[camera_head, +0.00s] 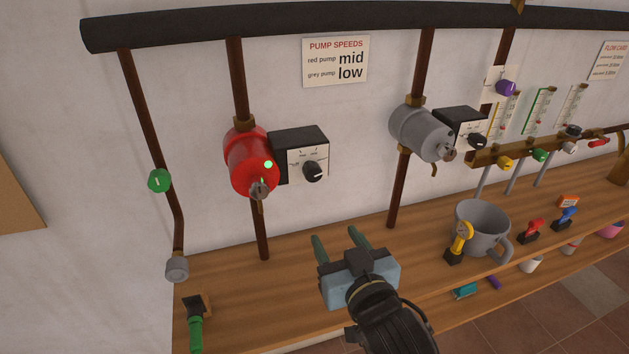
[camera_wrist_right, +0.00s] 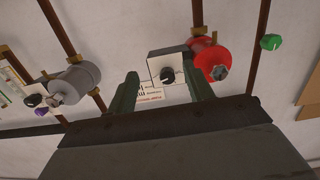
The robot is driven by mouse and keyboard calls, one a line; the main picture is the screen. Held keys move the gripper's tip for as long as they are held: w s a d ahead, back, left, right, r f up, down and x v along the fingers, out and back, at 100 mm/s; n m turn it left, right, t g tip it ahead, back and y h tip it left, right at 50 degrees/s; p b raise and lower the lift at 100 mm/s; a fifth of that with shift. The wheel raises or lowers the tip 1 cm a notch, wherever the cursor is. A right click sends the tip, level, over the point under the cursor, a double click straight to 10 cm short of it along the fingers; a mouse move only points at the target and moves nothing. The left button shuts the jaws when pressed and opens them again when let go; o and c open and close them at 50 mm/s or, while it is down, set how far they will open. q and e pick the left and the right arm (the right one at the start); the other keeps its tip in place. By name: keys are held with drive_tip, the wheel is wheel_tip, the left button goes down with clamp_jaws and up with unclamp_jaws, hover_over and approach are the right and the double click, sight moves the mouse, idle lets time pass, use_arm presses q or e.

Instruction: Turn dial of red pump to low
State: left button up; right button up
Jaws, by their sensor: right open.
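The red pump (camera_head: 250,163) is on a vertical brown pipe at the left of the head view, with a green light on its face. It also shows in the right wrist view (camera_wrist_right: 211,60). Its control box (camera_head: 300,147) is attached at its right and carries a black dial (camera_head: 313,172). In the right wrist view the dial (camera_wrist_right: 167,75) sits between my fingers in the picture. My right gripper (camera_head: 341,243) is open and empty, below and apart from the dial, with its green fingers toward the wall. My left gripper is not in view.
A grey pump (camera_head: 420,134) with a similar box is to the right. A sign (camera_head: 336,62) reads red pump mid, grey pump low. The wall around the red pump's dial is free.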

drive_tip(key=t, duration=0.1)
approach(314, 175)
drive_tip(key=v, duration=0.3)
drive_tip(key=x, duration=1.3)
drive_tip(key=shift+w, duration=0.1)
drive_tip(key=c, duration=1)
drive_tip(key=shift+p, duration=0.3)
